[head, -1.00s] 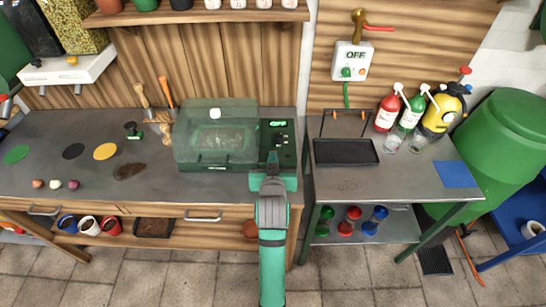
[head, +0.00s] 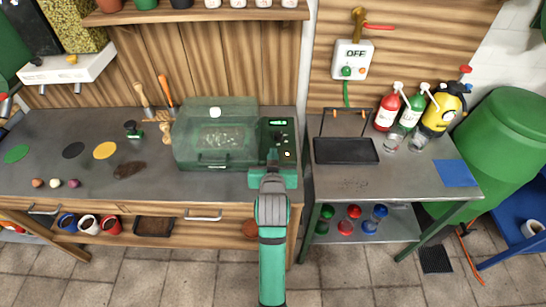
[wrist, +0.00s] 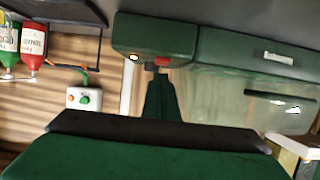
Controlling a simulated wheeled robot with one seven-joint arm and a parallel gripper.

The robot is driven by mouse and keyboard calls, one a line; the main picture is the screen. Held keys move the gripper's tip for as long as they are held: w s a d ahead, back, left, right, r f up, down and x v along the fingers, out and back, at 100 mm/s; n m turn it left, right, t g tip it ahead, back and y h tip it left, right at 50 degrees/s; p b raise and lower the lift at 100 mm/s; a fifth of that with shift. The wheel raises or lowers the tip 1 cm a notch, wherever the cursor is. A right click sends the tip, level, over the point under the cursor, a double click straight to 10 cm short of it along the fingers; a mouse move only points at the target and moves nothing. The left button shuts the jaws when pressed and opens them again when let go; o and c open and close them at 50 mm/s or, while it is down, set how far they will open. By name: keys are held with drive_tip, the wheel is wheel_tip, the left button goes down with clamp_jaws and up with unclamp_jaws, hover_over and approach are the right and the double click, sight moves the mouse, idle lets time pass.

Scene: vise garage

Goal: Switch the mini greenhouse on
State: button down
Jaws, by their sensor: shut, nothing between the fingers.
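The mini greenhouse (head: 190,148) stands on the grey workbench, its clear green-tinted lid down. Its dark control panel (head: 278,135) is at its right end, with a small green-and-white display near the back. In the wrist view the greenhouse's dark green body (wrist: 225,45) spans the top, with a red button (wrist: 162,61) and a small pale light (wrist: 134,57) on its edge. My gripper (head: 272,154) is shut and empty at the panel's front edge. In the wrist view its fingertips (wrist: 158,75) are just by the red button; I cannot tell whether they touch it.
A wall box (head: 352,60) reading OFF hangs behind the right-hand table, a green cable below it. That table holds a black tray (head: 345,151), spray bottles (head: 387,112) and a blue mat (head: 455,173). Small tools and coloured discs lie on the bench left of the greenhouse.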

drive_tip(key=r+v, duration=0.1)
drive_tip(key=v, duration=1)
idle(0.4)
drive_tip(key=shift+r, duration=0.15)
